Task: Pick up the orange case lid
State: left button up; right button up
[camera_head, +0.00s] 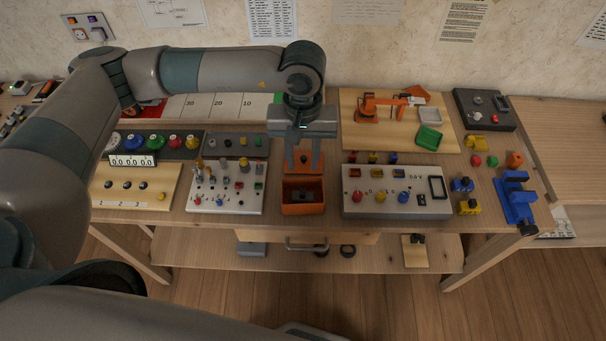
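The orange case (303,209) stands near the front edge of the workbench, at the middle of the view. It looks like an open box with a dark inside. Its orange lid (304,161) shows at the back of the case, seemingly raised. My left gripper (303,170) points down over the back of the case. Its two fingers are spread apart, with orange of the lid showing between them. I cannot tell whether the fingers touch the lid, and the gripper body hides what is behind it. My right gripper is not in view.
A white panel with knobs (225,201) stands left of the case, and a grey panel with coloured buttons (397,205) stands right. Behind are a wooden board with a small orange robot arm model (370,110) and a green tray (428,138). A blue clamp-like part (516,200) is far right.

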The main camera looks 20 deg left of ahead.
aim_at(302, 159)
jog(key=i+l+u, duration=0.2)
jog(key=l, duration=0.15)
jog(key=i+l+u, duration=0.2)
jog(key=l, duration=0.15)
jog(key=i+l+u, duration=0.2)
jog(key=l, duration=0.2)
jog(key=l+u, duration=0.2)
jog(key=l, duration=0.2)
